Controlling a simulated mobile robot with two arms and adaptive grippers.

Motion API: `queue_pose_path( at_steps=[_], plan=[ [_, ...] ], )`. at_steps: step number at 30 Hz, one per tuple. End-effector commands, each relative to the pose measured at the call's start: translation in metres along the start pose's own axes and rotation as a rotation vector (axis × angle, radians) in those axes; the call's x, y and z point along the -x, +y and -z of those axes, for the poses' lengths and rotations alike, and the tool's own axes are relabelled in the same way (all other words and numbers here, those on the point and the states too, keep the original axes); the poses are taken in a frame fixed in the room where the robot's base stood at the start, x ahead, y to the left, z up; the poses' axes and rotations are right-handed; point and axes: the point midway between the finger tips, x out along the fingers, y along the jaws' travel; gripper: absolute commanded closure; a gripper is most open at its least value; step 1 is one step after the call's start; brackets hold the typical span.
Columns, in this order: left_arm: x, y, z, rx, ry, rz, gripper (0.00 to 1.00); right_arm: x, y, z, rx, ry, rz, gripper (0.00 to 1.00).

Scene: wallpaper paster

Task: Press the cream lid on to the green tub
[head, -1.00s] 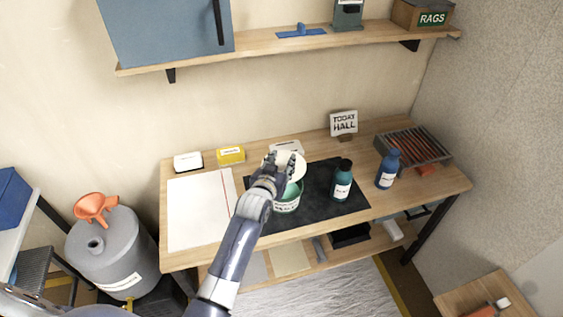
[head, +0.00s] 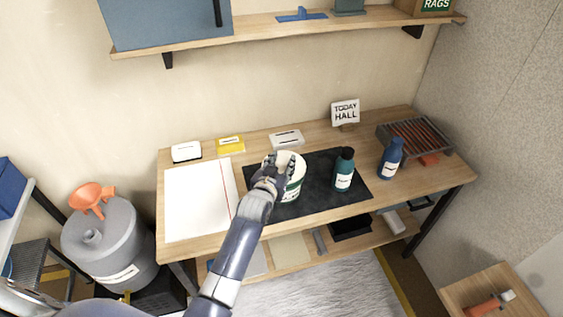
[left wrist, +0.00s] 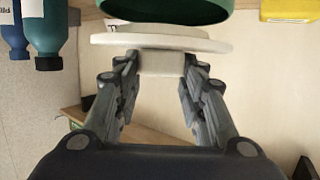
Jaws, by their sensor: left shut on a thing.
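The green tub (head: 293,193) stands on the black mat, with a pale label on its side. The cream lid (head: 291,161) is over the tub's mouth in the head view. My left gripper (head: 279,165) is shut on the lid's raised grip. In the left wrist view, my left gripper (left wrist: 160,65) holds the cream lid (left wrist: 210,44) close to the green rim of the tub (left wrist: 180,10). The lid's disc still shows apart from the rim there; whether its inner part touches the tub I cannot tell. My right gripper is not in view.
The black mat (head: 262,206) lies on the wooden table (head: 205,250). A teal bottle (head: 344,170) and a blue bottle (head: 390,157) stand to the right. A white sheet (head: 200,205) lies left. A sign (head: 345,112) and a wire rack (head: 414,137) are further back.

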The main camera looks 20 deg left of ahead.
Motion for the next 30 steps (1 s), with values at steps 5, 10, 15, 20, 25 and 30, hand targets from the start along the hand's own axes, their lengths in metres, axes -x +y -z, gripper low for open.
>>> queue_pose_path(
  at_steps=[5, 10, 15, 20, 25, 30],
  plan=[
    [-0.001, 0.0, -0.0028, 0.0, 0.001, 0.0, 0.86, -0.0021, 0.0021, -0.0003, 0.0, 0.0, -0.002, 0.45],
    [-0.0009, 0.0001, -0.0024, 0.0, 0.001, 0.0, 0.86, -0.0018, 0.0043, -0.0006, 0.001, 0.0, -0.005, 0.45],
    [-0.0009, 0.0001, -0.0024, 0.0, 0.001, 0.0, 0.86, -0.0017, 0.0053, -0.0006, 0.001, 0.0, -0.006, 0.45],
    [-0.0007, 0.0001, -0.0019, 0.0, 0.001, 0.0, 0.86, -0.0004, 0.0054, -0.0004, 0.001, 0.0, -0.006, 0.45],
    [-0.0006, 0.0, -0.0019, 0.0, 0.001, 0.0, 0.86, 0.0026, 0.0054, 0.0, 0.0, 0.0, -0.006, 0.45],
    [-0.0008, 0.0, -0.0025, 0.0, 0.001, 0.0, 0.86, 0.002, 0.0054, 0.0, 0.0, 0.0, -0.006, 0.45]
  ],
)
